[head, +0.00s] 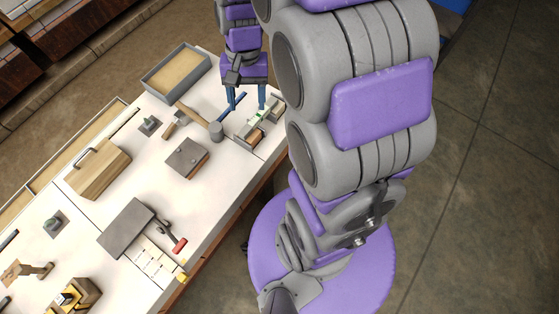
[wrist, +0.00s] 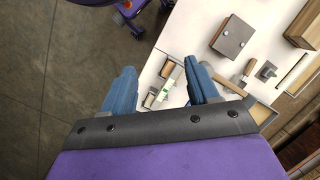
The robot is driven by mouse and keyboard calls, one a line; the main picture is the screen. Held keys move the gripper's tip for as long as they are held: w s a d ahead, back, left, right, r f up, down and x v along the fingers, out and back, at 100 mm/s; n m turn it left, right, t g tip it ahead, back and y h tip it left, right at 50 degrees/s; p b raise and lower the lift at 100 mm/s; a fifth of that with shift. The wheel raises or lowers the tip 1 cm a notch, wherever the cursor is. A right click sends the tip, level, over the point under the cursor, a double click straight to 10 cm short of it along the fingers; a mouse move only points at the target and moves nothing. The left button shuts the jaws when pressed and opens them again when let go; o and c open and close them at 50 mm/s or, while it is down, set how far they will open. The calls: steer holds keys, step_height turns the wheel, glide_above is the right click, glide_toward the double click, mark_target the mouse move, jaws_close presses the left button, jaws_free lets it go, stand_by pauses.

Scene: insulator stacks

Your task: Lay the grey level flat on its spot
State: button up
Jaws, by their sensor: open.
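The grey level (head: 259,117), a short bar with a green vial, is at the table's right end in the head view. Small wooden blocks (head: 255,137) are beside or under it. In the wrist view the level (wrist: 174,79) shows as a pale bar with green between my fingers. My gripper (head: 247,104) is open above this end of the table, fingers pointing down. In the wrist view its blue fingers (wrist: 161,88) are wide apart, with no contact on the level to be seen. I cannot make out a marked spot for the level.
A grey-topped box (head: 187,158), an open tray (head: 176,75) and a wooden toolbox (head: 97,167) stand farther off.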

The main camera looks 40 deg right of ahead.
steer(key=s+a+r+n+h, duration=0.1)
steer(key=s+r+n, duration=0.1)
steer(key=s, duration=0.7)
steer(key=s+a+r+n+h, duration=0.1)
steer(key=s+n, duration=0.3)
steer(key=s, duration=0.6)
steer(key=shift+s+a+r, duration=0.2)
steer(key=shift+a+r, duration=0.15)
steer(key=shift+a, duration=0.05)
steer(key=shift+a, duration=0.4)
steer(key=shift+d, duration=0.15)
